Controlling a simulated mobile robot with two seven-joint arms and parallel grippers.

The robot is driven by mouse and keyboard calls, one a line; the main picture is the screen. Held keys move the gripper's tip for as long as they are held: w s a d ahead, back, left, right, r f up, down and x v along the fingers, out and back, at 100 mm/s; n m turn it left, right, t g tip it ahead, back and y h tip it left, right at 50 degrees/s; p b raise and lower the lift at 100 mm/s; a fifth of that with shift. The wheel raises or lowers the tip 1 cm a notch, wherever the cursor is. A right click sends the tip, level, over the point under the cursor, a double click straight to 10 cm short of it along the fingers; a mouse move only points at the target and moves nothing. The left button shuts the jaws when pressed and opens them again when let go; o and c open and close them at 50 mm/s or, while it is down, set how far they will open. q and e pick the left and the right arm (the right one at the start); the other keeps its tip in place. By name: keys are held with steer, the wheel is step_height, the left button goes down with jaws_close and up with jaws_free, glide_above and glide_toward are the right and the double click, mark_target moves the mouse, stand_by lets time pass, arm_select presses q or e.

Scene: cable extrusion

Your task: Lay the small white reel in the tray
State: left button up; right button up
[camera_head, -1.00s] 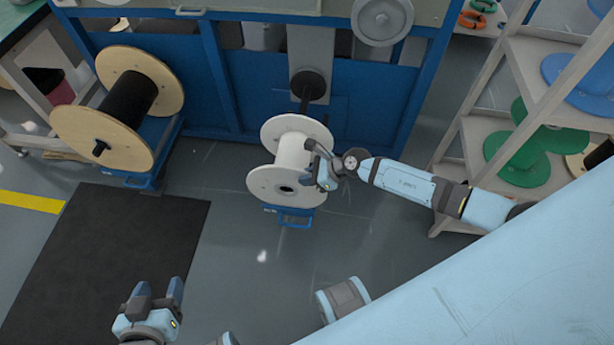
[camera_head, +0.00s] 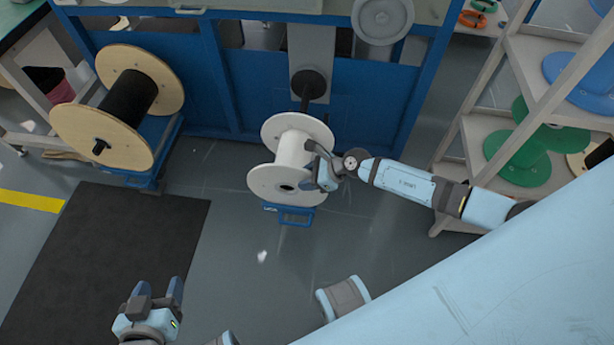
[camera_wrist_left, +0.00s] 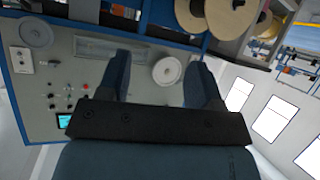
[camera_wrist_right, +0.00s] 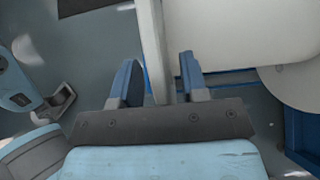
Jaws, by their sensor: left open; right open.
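The small white reel (camera_head: 294,150) has two round flanges and a white core. My right gripper (camera_head: 313,165) is open at the reel's right side. In the right wrist view, a white flange edge (camera_wrist_right: 153,45) lies between the open fingers, with no clear grip. My left gripper (camera_head: 158,289) is open and empty over the floor at the lower left; its open fingers also show in the left wrist view (camera_wrist_left: 160,75).
A large wooden reel with black cable (camera_head: 104,122) stands on a blue cradle at the left. A blue machine (camera_head: 365,95) is behind the white reel. A shelf with green reels (camera_head: 517,160) is at the right. A dark mat (camera_head: 110,255) and open floor lie in front.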

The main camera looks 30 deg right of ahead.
arm_select(q)
steer(key=shift+a+r+p, duration=0.15)
steer(key=shift+r+p, duration=0.15)
steer(key=shift+p, duration=0.95)
arm_select(e)
steer(key=v, duration=1.3)
steer(key=shift+d+r, duration=0.25)
steer(key=shift+r, duration=0.05)
arm_select(q)
steer(key=shift+s, duration=0.1)
arm_select(e)
steer(key=shift+s+d, duration=0.1)
steer(key=shift+s, duration=0.1)
